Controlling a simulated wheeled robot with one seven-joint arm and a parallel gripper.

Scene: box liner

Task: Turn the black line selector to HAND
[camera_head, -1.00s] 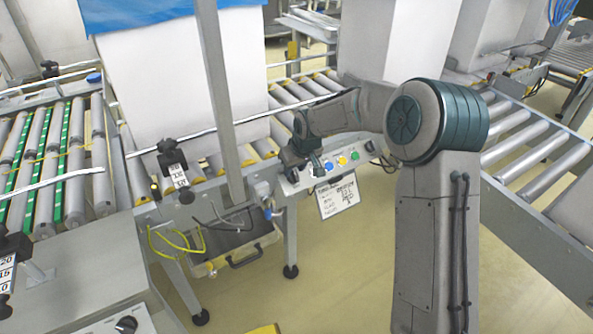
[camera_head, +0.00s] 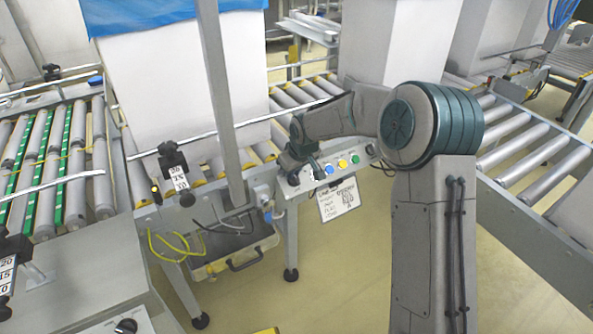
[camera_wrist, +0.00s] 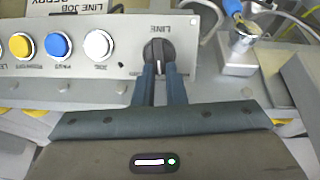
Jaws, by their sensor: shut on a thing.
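The black line selector (camera_wrist: 159,49) is a dark knob on the light grey panel, at the upper middle of the wrist view. The word LINE reads upside down above it. A pale mark on the knob points down the picture, between my fingers. My gripper (camera_wrist: 160,68) is shut on the knob, with one blue-grey finger on each side. In the head view my gripper (camera_head: 306,172) is at the left end of the panel, and the knob is not clearly seen there. No HAND marking can be read.
White (camera_wrist: 98,44), blue (camera_wrist: 58,45) and yellow (camera_wrist: 21,45) buttons sit beside the knob on the panel. A metal fitting with a blue and yellow part (camera_wrist: 241,38) stands to its right. A handwritten card (camera_head: 339,200) hangs below the panel. Roller conveyors surround the station.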

